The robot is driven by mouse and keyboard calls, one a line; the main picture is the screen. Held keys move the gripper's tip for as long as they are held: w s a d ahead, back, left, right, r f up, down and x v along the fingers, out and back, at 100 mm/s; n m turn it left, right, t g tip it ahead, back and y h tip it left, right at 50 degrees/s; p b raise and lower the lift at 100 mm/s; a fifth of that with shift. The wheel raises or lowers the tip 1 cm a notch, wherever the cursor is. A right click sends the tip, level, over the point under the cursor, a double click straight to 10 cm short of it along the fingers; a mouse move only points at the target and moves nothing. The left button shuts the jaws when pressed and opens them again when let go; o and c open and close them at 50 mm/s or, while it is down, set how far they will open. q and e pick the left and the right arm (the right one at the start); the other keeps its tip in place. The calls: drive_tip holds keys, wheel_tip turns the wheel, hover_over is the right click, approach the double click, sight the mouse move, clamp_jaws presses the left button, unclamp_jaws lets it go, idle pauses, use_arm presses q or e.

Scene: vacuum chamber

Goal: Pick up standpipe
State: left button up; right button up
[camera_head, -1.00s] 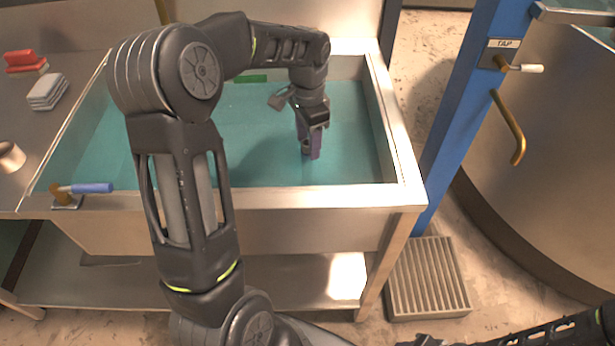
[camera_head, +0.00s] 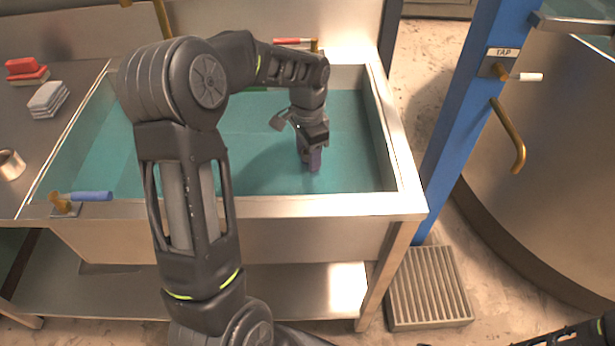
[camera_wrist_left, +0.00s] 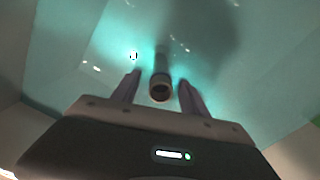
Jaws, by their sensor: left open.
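The standpipe (camera_wrist_left: 160,88) is a short upright pipe with an open, dark top, and it stands in the teal-lined sink. In the left wrist view it lies between the two purple fingers of my left gripper (camera_wrist_left: 157,90), with a gap on each side. In the head view my left gripper (camera_head: 311,160) points down into the right part of the sink, open. There the gripper hides the standpipe. My right forearm shows at the bottom right corner, but its gripper is out of view.
The steel sink rim (camera_head: 300,207) surrounds the basin. A blue-handled valve (camera_head: 90,196) sits at the front left rim and a red-handled one (camera_head: 292,41) at the back. A blue post (camera_head: 455,130) stands right. Red blocks (camera_head: 27,70) and grey pads (camera_head: 48,99) lie left.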

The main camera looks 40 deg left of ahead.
sight(307, 178)
use_arm(q)
wheel_tip(307, 178, down, 5)
drive_tip(key=shift+f, duration=0.1)
drive_tip(key=shift+c, duration=0.4)
idle(0.3)
clamp_jaws()
idle(0.4)
